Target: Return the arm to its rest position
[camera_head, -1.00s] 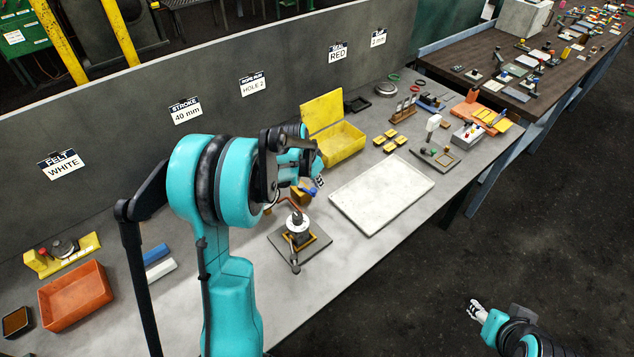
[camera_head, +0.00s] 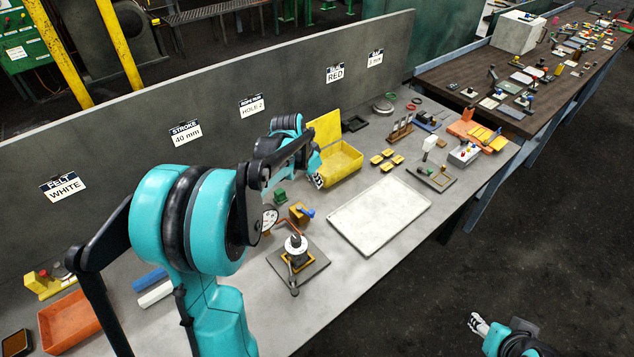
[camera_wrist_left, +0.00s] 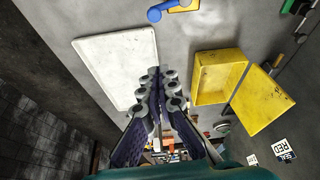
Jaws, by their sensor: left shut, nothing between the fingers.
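My left arm comes in from the left over the bench in the head view. Its gripper (camera_head: 317,180) is small there, beside the open yellow box (camera_head: 341,168), and partly hidden by the arm. In the left wrist view the fingers (camera_wrist_left: 155,75) are together, shut and empty, between the white tray (camera_wrist_left: 117,60) and the yellow box (camera_wrist_left: 218,78). My right gripper (camera_head: 478,324) is at the lower right of the head view, over the dark floor and away from the bench. Its finger opening is too small to tell.
A press-like fixture (camera_head: 297,250) stands on the bench, with a wooden block and blue knob (camera_head: 300,213) behind it. An upright grey panel (camera_head: 215,95) with labels runs along the back. An orange bin (camera_head: 68,322) is at the left. The white tray (camera_head: 379,216) is empty.

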